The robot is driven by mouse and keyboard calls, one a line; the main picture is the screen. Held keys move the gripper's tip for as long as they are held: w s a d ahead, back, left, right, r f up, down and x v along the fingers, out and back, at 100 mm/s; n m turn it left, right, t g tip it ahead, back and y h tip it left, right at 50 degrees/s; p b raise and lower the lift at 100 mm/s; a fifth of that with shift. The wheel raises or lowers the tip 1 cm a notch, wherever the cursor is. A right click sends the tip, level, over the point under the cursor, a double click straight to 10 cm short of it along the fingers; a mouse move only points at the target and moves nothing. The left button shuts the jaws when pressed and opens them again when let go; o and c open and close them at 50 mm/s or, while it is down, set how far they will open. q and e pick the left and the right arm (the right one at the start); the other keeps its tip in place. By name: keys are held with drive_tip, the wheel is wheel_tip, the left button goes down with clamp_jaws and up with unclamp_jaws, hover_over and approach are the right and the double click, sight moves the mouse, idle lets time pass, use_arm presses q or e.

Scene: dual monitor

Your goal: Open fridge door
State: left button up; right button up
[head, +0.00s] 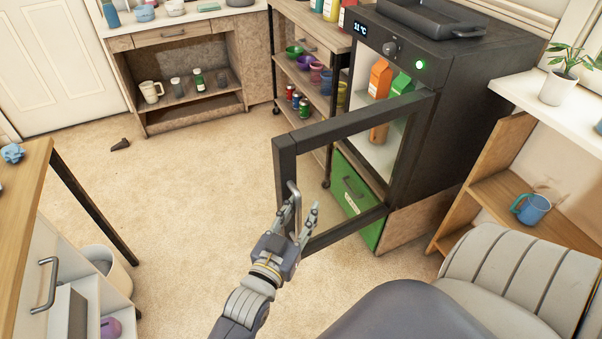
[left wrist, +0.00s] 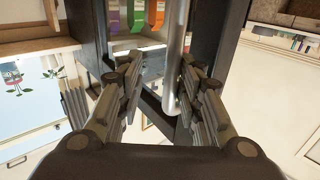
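The black fridge (head: 455,75) stands at the upper right of the head view, with a display and a lit green button. Its black-framed glass door (head: 283,165) stands open, swung out toward me. Orange and green cartons (head: 379,78) show inside. The door's grey bar handle (head: 293,200) is upright on the outer edge of the door. My left gripper (head: 299,214) is at the handle with its fingers apart. In the left wrist view the handle (left wrist: 173,75) lies between the open fingers (left wrist: 157,78), nearer the right one; contact is unclear. My right gripper is not in view.
A green drawer (head: 352,200) sits below the fridge. A grey chair (head: 480,270) is at the lower right, beside a shelf with a blue mug (head: 531,208). A wooden desk (head: 28,200) is on the left. Carpet (head: 190,200) between is mostly clear.

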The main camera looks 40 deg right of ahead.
use_arm(q)
drive_tip(key=shift+s+d, duration=0.15)
drive_tip(key=shift+d, duration=0.05)
drive_tip(key=shift+a, duration=0.1)
drive_tip(key=v, duration=1.2)
idle(0.3)
